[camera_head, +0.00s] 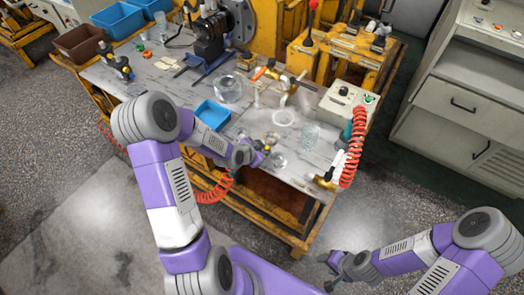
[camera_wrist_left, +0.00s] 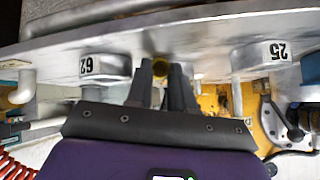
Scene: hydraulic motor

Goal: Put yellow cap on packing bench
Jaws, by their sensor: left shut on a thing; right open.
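My left gripper (camera_head: 262,148) is above the front part of the light-topped bench (camera_head: 312,165) in the head view. In the left wrist view its two dark fingers (camera_wrist_left: 162,82) are shut on a small yellow cap (camera_wrist_left: 159,68), which shows between the fingertips. The cap is partly hidden by the fingers and is very small in the head view. My right gripper (camera_head: 329,270) is low in front of the bench, away from its top, open with nothing seen in it.
A blue tray (camera_head: 211,114), clear round dishes (camera_head: 284,117) and a control box (camera_head: 346,104) with a red coiled hose (camera_head: 352,150) are on the bench. A brown bin (camera_head: 82,43) is at its far left. Grey cabinets (camera_head: 462,92) stand right.

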